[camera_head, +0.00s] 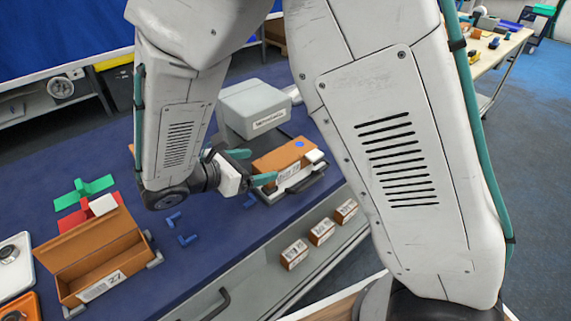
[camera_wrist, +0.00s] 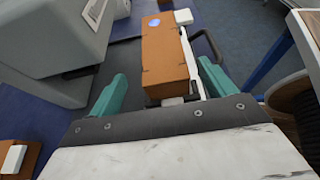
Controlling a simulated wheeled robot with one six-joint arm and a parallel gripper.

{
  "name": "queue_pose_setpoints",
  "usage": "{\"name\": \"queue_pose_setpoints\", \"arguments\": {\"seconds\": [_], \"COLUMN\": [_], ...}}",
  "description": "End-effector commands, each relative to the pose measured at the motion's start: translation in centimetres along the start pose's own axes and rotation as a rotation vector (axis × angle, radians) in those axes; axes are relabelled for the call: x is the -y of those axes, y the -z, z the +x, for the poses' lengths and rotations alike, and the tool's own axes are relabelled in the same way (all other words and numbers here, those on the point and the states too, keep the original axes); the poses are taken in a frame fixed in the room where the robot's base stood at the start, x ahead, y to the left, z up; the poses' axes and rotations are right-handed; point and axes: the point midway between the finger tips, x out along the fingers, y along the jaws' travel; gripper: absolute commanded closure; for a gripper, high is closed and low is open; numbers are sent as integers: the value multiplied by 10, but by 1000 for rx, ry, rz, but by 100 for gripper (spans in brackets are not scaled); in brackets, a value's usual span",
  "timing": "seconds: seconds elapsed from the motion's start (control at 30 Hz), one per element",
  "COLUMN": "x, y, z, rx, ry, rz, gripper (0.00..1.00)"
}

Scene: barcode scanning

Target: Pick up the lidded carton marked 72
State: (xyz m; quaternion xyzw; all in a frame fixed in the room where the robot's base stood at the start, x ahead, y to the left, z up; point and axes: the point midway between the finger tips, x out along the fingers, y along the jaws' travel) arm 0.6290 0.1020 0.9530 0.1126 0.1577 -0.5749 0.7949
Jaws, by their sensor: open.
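A closed orange-brown carton (camera_head: 283,156) with a blue dot on top and a white label sits on a grey device at the back of the blue table. Its label is too small to read surely. In the wrist view the carton (camera_wrist: 166,55) lies ahead, between the teal fingers. My gripper (camera_head: 251,166) is open at the carton's left end in the head view; its fingers also show in the wrist view (camera_wrist: 160,75). I cannot tell whether they touch the carton. An open, empty carton (camera_head: 97,253) with a label reading 27 stands at the front left.
A grey box-shaped machine (camera_head: 254,106) stands close behind the carton. Several small labelled cartons (camera_head: 321,231) sit along the shelf below the table's front edge. Small blue pieces (camera_head: 187,240) and a green part (camera_head: 84,191) lie on the table.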

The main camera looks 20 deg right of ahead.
Motion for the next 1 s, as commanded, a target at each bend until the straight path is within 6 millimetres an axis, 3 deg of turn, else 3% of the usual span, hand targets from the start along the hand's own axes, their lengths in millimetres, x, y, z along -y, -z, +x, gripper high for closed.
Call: {"name": "queue_pose_setpoints", "arguments": {"seconds": [0.27, 0.5, 0.77, 0.93, 0.97, 1.0], "x": [2, 5, 5, 5, 5, 5], "y": [1, 3, 3, 3, 3, 3], "z": [28, 63, 69, 69, 69, 69], "rx": [-2, -1, -3, -3, -3, -3], "ry": [4, 7, 4, 4, 4, 4], "rz": [1, 2, 4, 4, 4, 4], "gripper": [17, 17, 17, 59, 66, 66]}}
